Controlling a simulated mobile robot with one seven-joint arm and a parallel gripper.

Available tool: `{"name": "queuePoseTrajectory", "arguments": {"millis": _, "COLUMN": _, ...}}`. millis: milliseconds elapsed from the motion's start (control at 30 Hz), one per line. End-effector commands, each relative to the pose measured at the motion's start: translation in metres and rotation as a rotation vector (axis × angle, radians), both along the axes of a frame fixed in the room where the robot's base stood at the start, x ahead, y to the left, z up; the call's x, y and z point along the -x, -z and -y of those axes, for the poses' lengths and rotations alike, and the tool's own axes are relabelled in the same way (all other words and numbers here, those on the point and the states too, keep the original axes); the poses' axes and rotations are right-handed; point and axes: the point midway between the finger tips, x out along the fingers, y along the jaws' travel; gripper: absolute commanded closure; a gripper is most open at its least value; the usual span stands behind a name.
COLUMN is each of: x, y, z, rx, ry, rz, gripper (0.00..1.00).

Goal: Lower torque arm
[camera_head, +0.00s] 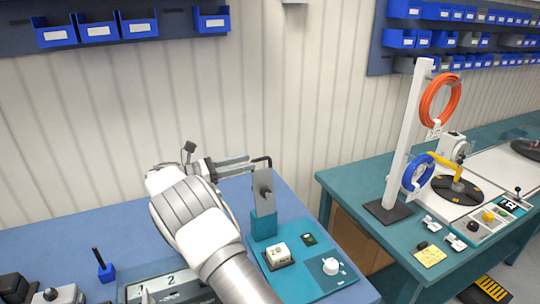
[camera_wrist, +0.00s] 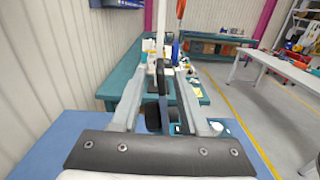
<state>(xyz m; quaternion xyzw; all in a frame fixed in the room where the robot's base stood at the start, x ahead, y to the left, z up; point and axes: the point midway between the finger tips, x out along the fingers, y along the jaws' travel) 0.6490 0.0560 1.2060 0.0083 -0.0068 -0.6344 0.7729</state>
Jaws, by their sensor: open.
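A grey upright plate (camera_head: 264,192) stands on a teal block on the blue bench. A thin black bent bar (camera_head: 262,159) shows at its top and a dark knob on its face; I take the bar for the torque arm, though no label shows. My gripper (camera_head: 249,166) is open beside the top of the plate, its fingers pointing right towards the bar. In the wrist view, my gripper (camera_wrist: 160,78) has a dark upright part (camera_wrist: 162,82) between or just beyond its fingers; contact cannot be told. A dark round part shows lower between the fingers.
A teal panel (camera_head: 305,278) with a switch box (camera_head: 277,256) and a white knob (camera_head: 331,266) lies in front of the plate. A white post (camera_head: 403,135) with orange and blue cable coils stands on the right bench. My arm hides part of the blue bench.

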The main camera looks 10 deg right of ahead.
Motion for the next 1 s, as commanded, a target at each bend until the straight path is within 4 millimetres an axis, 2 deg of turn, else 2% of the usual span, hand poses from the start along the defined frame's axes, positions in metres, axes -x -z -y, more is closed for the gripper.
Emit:
{"name": "queuePoseTrajectory", "arguments": {"millis": 33, "x": -0.002, "y": -0.002, "z": 0.012, "rx": 0.000, "ry": 0.003, "rz": -0.001, "gripper": 0.55}}
{"name": "queuePoseTrajectory", "arguments": {"millis": 200, "x": -0.009, "y": -0.002, "z": 0.047, "rx": 0.001, "ry": 0.004, "rz": -0.001, "gripper": 0.55}}
{"name": "queuePoseTrajectory", "arguments": {"millis": 400, "x": -0.015, "y": -0.001, "z": 0.074, "rx": 0.000, "ry": 0.001, "rz": 0.001, "gripper": 0.55}}
{"name": "queuePoseTrajectory", "arguments": {"millis": 567, "x": -0.016, "y": 0.000, "z": 0.083, "rx": 0.000, "ry": 0.001, "rz": 0.001, "gripper": 0.55}}
{"name": "queuePoseTrajectory", "arguments": {"millis": 833, "x": -0.017, "y": 0.000, "z": 0.085, "rx": -0.001, "ry": 0.000, "rz": 0.001, "gripper": 0.55}}
{"name": "queuePoseTrajectory", "arguments": {"millis": 867, "x": -0.017, "y": 0.000, "z": 0.084, "rx": -0.001, "ry": 0.000, "rz": 0.001, "gripper": 0.57}}
{"name": "queuePoseTrajectory", "arguments": {"millis": 1000, "x": -0.017, "y": 0.000, "z": 0.084, "rx": 0.000, "ry": 0.000, "rz": 0.001, "gripper": 0.82}}
